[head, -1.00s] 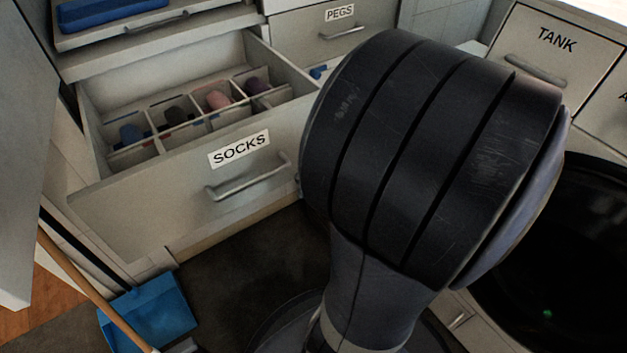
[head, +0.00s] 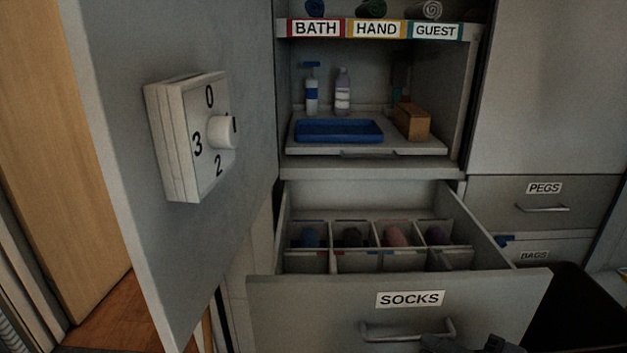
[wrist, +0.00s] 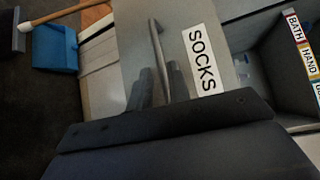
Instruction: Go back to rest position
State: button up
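My gripper (head: 470,346) shows at the bottom edge of the head view, in front of the SOCKS drawer (head: 290,312). In the wrist view my gripper (wrist: 161,88) has its two dark fingers apart, with nothing held between them. The drawer handle (wrist: 157,45) lies in line with the gap between the fingers; I cannot tell the distance to it. The handle also shows in the head view (head: 405,336). The drawer is pulled out, with several rolled socks in its divided compartments.
A grey door panel (head: 230,235) with a numbered dial (head: 200,140) stands at the left. Above the drawer, a shelf holds a blue tray (head: 338,131), bottles and a wooden box (head: 411,121). The wrist view shows a blue dustpan (wrist: 55,48) on the floor.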

aim_at(407, 338)
jog(key=shift+b+x, duration=0.5)
jog(key=shift+x, duration=2.1)
